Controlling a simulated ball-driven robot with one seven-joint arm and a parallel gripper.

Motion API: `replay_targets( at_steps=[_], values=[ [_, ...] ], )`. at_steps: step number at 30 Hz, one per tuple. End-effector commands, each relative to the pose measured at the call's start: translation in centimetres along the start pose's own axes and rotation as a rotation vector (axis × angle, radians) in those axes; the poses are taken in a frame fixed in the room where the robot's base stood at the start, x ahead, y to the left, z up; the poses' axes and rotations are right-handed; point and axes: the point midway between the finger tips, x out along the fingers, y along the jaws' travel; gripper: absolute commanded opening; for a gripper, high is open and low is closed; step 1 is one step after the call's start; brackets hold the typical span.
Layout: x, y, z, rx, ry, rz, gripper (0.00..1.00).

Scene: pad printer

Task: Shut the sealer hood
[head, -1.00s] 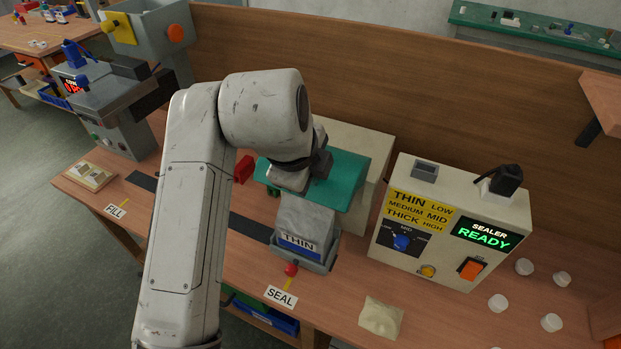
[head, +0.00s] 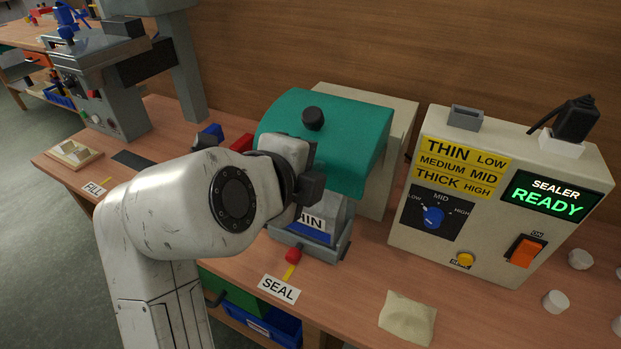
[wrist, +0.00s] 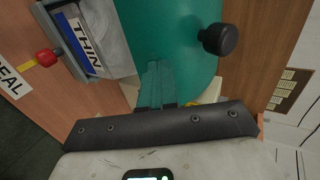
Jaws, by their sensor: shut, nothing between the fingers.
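The sealer hood (head: 350,135) is a teal curved cover with a black knob (head: 312,118) on it. It stands over the back of a grey block labelled THIN (head: 318,222), whose front is uncovered. How far the hood is open is hard to tell. My gripper (wrist: 156,68) is shut and empty, its fingers in front of the teal surface in the wrist view. The knob (wrist: 220,39) is to the right of the fingers there, apart from them. In the head view my wrist hides part of the hood's left side and the block; contact is unclear.
The cream control box (head: 480,205) stands to the right, its display reading SEALER READY. A cream pouch (head: 408,318) lies at the front, with white caps (head: 556,301) farther right. A grey machine (head: 105,85) stands at the left. A wooden wall is behind.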

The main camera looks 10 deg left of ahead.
Motion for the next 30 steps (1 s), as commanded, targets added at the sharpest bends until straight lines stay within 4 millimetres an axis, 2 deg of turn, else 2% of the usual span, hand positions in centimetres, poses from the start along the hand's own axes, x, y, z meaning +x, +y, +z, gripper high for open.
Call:
replay_targets(
  at_steps=[1, 4, 24, 30],
  values=[
    [0.5, 0.6, -0.1, 0.000, 0.003, -0.013, 0.00],
    [0.5, 0.8, -0.1, 0.001, 0.003, -0.034, 0.00],
    [0.5, 0.7, -0.1, 0.002, 0.002, -0.061, 0.00],
    [0.6, -0.5, -0.5, 0.004, 0.003, -0.062, 0.00]
  ],
)
